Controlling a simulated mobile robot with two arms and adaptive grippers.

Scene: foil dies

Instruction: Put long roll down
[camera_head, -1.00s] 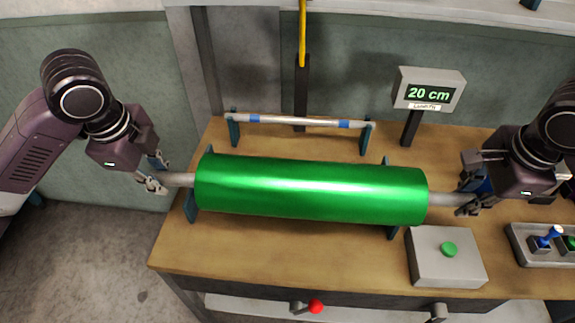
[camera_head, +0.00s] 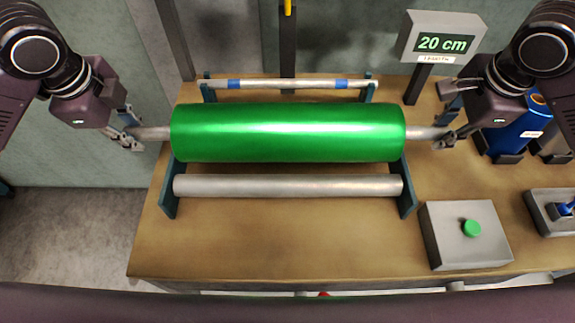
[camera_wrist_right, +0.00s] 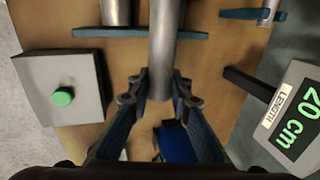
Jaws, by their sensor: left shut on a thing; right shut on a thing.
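The long roll (camera_head: 288,132) is a shiny green cylinder on a grey shaft, lying level across the head view. My left gripper (camera_head: 135,135) is shut on the shaft's left end. My right gripper (camera_head: 440,136) is shut on its right end; the right wrist view (camera_wrist_right: 158,94) also shows its fingers around the grey shaft. A stand with dark teal end plates (camera_head: 168,196) is beneath and in front of the roll. A bare grey bar (camera_head: 288,186) spans it in front of the roll. Whether the roll touches the stand cannot be told; its far side is hidden.
A thin rod with blue bands (camera_head: 290,84) sits on supports behind the roll. A display (camera_head: 440,42) reads 20 cm. A grey box with a green button (camera_head: 472,228) stands front right, with blue rolls (camera_head: 515,130) behind it. The table's front left (camera_head: 230,245) is clear.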

